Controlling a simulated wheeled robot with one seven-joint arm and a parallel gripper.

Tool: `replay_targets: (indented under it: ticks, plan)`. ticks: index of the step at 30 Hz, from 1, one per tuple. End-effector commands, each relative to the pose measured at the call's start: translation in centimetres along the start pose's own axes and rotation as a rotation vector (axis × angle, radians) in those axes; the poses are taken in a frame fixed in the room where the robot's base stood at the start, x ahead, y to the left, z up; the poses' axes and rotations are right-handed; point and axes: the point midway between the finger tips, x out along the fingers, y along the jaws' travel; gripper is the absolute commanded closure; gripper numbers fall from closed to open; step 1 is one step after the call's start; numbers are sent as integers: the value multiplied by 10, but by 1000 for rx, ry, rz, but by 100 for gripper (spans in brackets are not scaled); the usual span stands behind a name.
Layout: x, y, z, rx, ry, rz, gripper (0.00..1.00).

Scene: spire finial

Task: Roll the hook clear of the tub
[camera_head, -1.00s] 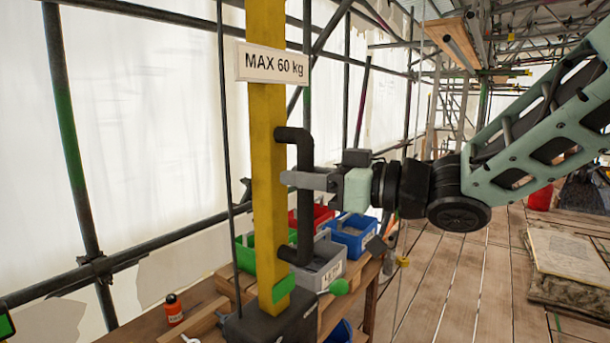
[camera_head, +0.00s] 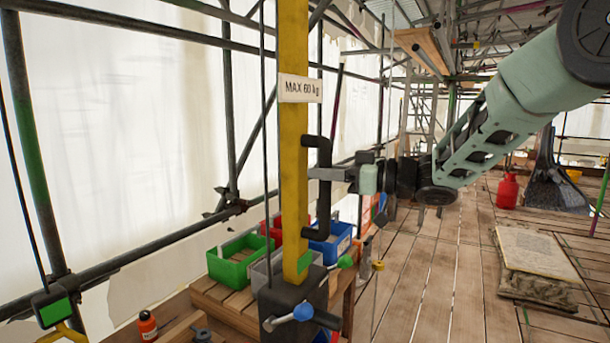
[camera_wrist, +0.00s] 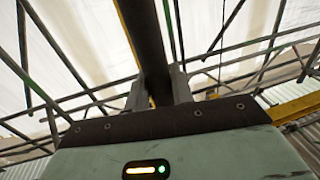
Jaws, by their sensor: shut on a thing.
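My gripper (camera_head: 318,174) is shut on the black handle (camera_head: 323,205), a bent bar fixed to the side of a yellow upright post (camera_head: 294,120). In the wrist view the two fingers (camera_wrist: 158,92) stand on either side of the dark bar (camera_wrist: 145,40). The post carries a sign (camera_head: 300,88) reading "MAX 60 kg". It stands in a dark base block (camera_head: 291,295) with a blue-knobbed lever (camera_head: 303,312) and a green-knobbed lever (camera_head: 345,262). I cannot make out the hook or the tub in either view.
A wooden bench holds a green bin (camera_head: 240,262), a blue bin (camera_head: 330,243) and others behind the post. An orange bottle (camera_head: 147,325) stands at the front left. Scaffold poles line the left. The plank floor (camera_head: 430,270) is open up to a stone slab (camera_head: 540,250).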

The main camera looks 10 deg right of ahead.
Motion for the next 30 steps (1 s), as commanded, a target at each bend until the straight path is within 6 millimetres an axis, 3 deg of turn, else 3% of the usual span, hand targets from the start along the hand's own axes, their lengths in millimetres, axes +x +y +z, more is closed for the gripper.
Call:
replay_targets:
  ticks: [3, 9, 22, 23, 24, 30]
  plan:
    - [-5, 24, -2, -1, 1, 5, 100]
    - [-9, 42, -1, -1, 1, 2, 100]
    - [-9, 45, -1, 0, 2, -2, 100]
    - [-9, 45, -1, 0, 2, -2, 68]
    - [-8, 45, -1, 0, 2, -2, 57]
    - [-8, 45, 0, 0, 1, -2, 56]
